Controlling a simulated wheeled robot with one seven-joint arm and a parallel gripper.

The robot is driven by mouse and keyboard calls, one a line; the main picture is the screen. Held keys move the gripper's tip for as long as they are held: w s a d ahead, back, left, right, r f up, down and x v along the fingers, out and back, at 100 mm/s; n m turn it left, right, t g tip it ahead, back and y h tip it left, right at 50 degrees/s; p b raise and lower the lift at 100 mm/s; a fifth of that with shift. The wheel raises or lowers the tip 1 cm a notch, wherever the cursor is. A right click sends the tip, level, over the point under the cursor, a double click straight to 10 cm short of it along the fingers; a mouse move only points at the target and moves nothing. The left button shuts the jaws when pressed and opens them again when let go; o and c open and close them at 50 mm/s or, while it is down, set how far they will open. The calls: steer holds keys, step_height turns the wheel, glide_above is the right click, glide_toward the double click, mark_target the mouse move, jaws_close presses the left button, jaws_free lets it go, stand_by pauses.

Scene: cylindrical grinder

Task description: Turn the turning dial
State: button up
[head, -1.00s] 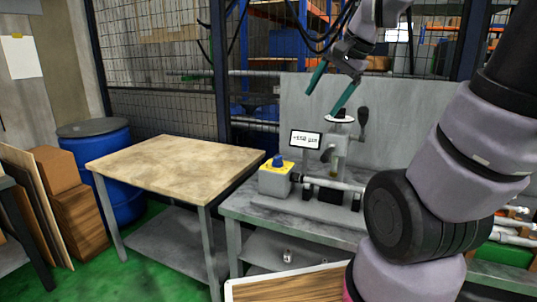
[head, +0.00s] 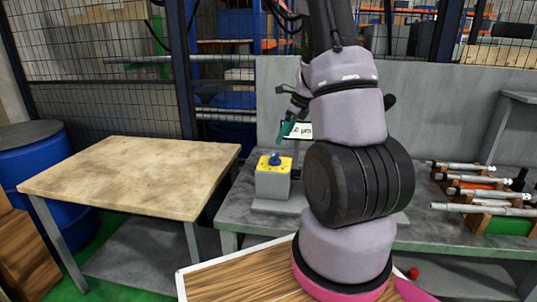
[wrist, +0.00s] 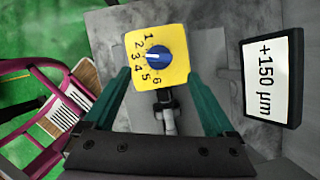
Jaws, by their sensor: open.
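The turning dial is a blue knob (head: 275,159) on a yellow face atop a grey box at the bench's left end. In the wrist view the knob (wrist: 158,57) has a white mark pointing left, near the 3 on a face numbered 1 to 6. My gripper (head: 287,130) is just above and slightly right of the dial, fingers angled down. The wrist view shows its two green fingers (wrist: 161,75) open and empty, apart on either side below the knob. No contact with the knob is visible. A display (wrist: 272,77) reads +150 µm.
A wooden-topped table (head: 130,175) stands left of the grey bench (head: 420,232). Gauges on a rack (head: 484,195) lie at the bench's right. My arm hides most of the grinder behind it. A grey panel (head: 437,120) stands behind the bench.

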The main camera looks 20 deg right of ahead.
mark_target(275, 154)
steer(key=x, duration=1)
steer(key=c, duration=1.3)
steer(key=shift+n, duration=0.3)
steer(key=shift+n+g+y, duration=0.3)
steer(key=shift+n+g, duration=0.15)
steer(key=shift+n, duration=0.8)
steer(key=shift+n+g+y, duration=0.3)
steer(key=shift+n+g, duration=0.15)
steer(key=shift+n, duration=0.8)
